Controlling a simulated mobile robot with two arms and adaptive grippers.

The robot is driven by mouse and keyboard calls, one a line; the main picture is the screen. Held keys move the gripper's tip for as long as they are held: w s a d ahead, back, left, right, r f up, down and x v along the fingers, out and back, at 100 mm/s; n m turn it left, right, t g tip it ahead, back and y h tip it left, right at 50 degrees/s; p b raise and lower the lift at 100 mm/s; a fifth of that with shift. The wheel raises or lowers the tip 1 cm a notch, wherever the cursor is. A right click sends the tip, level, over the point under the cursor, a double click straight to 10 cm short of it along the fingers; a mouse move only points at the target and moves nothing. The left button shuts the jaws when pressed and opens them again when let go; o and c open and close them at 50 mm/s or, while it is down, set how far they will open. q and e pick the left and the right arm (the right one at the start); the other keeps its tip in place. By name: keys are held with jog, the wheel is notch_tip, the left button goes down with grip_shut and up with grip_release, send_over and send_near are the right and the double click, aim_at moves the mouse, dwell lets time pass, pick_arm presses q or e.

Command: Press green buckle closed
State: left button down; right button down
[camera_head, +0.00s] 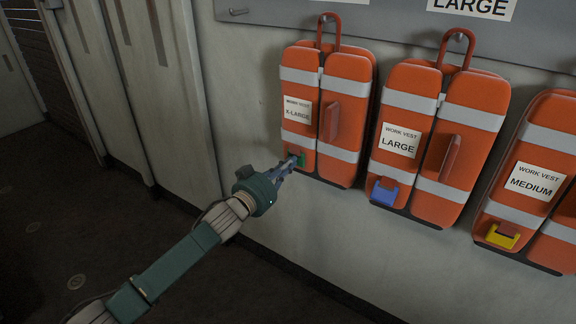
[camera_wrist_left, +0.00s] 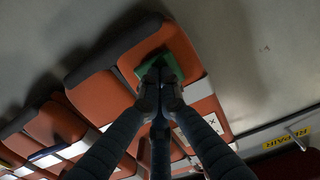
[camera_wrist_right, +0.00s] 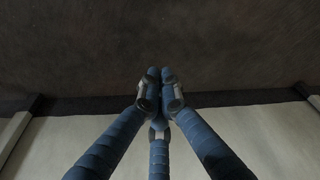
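The green buckle (camera_head: 301,160) is at the lower left of the orange X-Large work vest (camera_head: 345,100), which hangs on the wall. My left gripper (camera_head: 292,162) is at the buckle, its fingertips close together. In the left wrist view the green buckle (camera_wrist_left: 175,66) lies right behind the fingertips (camera_wrist_left: 160,75), which cover its middle. I cannot tell whether they touch it or whether the buckle is closed. My right gripper (camera_wrist_right: 161,75) has its fingertips together and empty in the right wrist view, over dark floor.
The Large vest (camera_head: 435,130) with a blue buckle (camera_head: 384,193) and the Medium vest (camera_head: 530,180) with a yellow buckle (camera_head: 503,236) hang to the right. A grey hook rail (camera_head: 390,25) runs above. The floor (camera_head: 50,220) at left is clear.

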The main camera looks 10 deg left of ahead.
pick_arm(q)
jog(key=shift+s, duration=0.1)
pick_arm(e)
jog(key=shift+s, duration=0.1)
